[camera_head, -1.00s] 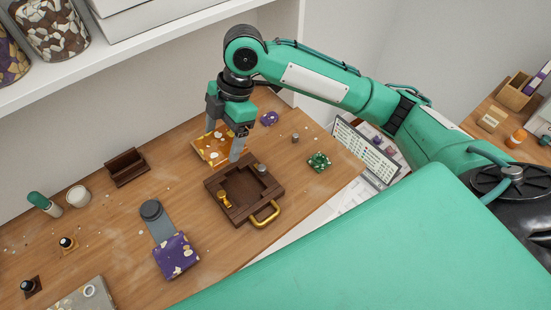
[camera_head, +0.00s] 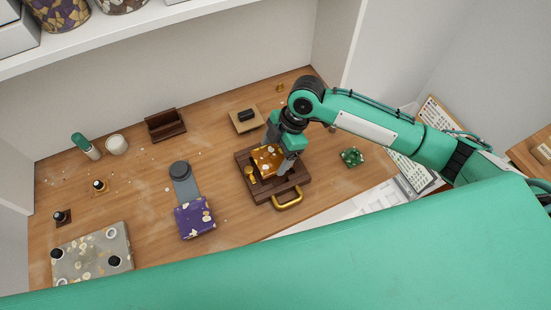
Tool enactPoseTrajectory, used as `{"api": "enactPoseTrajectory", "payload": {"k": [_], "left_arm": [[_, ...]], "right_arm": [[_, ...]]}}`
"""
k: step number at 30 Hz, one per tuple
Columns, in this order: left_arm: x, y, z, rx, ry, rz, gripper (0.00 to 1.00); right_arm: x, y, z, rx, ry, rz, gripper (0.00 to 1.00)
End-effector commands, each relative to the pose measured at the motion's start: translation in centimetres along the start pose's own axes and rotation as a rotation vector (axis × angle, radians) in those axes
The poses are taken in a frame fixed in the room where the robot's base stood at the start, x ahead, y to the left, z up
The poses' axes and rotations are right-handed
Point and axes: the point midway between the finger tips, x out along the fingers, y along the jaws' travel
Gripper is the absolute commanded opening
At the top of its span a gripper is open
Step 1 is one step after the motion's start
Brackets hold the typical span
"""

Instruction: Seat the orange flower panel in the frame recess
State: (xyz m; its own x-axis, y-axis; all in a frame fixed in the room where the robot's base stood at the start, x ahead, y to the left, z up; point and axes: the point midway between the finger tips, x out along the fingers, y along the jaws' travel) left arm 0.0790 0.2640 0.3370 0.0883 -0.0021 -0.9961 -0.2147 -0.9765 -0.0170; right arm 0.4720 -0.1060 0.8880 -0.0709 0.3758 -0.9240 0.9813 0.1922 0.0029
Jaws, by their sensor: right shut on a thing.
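The orange flower panel (camera_head: 264,158) has pale flower marks and is over the recess of the dark wooden frame (camera_head: 262,192). My right gripper (camera_head: 279,157) is shut on the panel, pointing down at the frame. The fingers and arm hide part of the panel and the frame's far right side. I cannot tell whether the panel rests in the recess or hovers just above it. The frame has a brass handle (camera_head: 287,198) at its front edge and a small gold piece (camera_head: 250,174) at its left. My left gripper is not in view.
A purple panel (camera_head: 194,218) and a grey tool (camera_head: 184,183) lie left of the frame. A black piece on a wooden block (camera_head: 246,124) stands behind it. A green piece (camera_head: 352,157) lies right. A dark wooden holder (camera_head: 165,125) is at the back.

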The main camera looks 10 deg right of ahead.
Motion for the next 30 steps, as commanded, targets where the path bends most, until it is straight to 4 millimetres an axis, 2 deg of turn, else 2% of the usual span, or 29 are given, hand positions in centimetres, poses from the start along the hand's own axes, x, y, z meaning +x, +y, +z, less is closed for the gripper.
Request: {"api": "enactPoseTrajectory", "payload": {"k": [5,12,23,24,30], "left_arm": [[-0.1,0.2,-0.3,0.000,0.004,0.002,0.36],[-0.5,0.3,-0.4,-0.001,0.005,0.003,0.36],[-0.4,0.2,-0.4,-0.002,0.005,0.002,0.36],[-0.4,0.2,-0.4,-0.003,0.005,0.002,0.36],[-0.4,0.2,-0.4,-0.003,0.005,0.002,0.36]], "right_arm": [[1.2,-0.1,0.5,0.002,-0.002,-0.002,0.55],[4.2,0.0,1.8,0.001,-0.002,-0.001,0.55],[4.6,0.0,1.9,0.000,-0.001,0.000,0.55],[4.5,0.0,1.9,0.000,-0.001,0.000,0.87],[4.5,0.0,1.9,0.000,-0.001,0.000,0.88]]}}
